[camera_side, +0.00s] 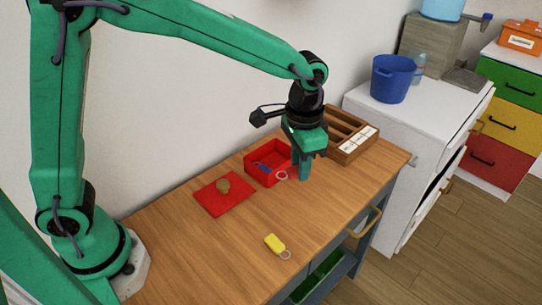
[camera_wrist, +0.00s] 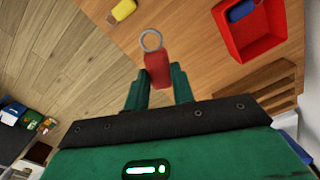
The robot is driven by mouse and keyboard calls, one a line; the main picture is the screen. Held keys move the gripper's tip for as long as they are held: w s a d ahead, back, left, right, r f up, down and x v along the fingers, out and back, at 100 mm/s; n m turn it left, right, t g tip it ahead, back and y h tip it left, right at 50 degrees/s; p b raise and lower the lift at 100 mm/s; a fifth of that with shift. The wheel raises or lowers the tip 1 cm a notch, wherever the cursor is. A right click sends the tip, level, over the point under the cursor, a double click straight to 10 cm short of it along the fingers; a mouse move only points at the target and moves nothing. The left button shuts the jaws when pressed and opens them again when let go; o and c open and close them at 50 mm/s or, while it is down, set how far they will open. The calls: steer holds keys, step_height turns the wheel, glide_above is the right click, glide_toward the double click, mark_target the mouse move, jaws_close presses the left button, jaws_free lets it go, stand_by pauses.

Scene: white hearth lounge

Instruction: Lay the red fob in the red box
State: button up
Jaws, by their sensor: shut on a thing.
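My gripper (camera_side: 304,172) is shut on the red fob (camera_wrist: 158,71), which sits between the two green fingers in the wrist view. The fob's metal ring (camera_wrist: 151,40) sticks out beyond the fingertips. In the side view the fob is mostly hidden by the fingers. The red box (camera_side: 257,176) stands open on the table, just left of my gripper in the side view. In the wrist view the box (camera_wrist: 258,47) is at the upper right, apart from the held fob. A blue fob (camera_wrist: 240,11) lies inside the box.
A yellow fob (camera_side: 275,243) lies near the table's front. A wooden compartment tray (camera_side: 349,151) stands behind and right of my gripper. The table's front middle is mostly clear.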

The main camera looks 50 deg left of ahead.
steer(key=w+a+r+m, duration=0.2)
steer(key=w+a+m, duration=0.3)
steer(key=m, duration=0.8)
steer(key=shift+a+r, duration=0.3)
steer(key=shift+a, duration=0.45)
steer(key=shift+w+a+f, duration=1.05)
steer(key=shift+a+f, duration=0.6)
steer(key=shift+f, duration=0.2)
steer(key=shift+w+a+f, duration=1.05)
steer(key=shift+a+f, duration=0.55)
steer(key=shift+f, duration=0.2)
steer(key=shift+w+a+f, duration=1.05)
steer(key=shift+a+f, duration=0.6)
steer(key=shift+f, duration=0.2)
steer(key=shift+f, duration=0.6)
steer(key=o, duration=1)
steer(key=shift+c, duration=0.2)
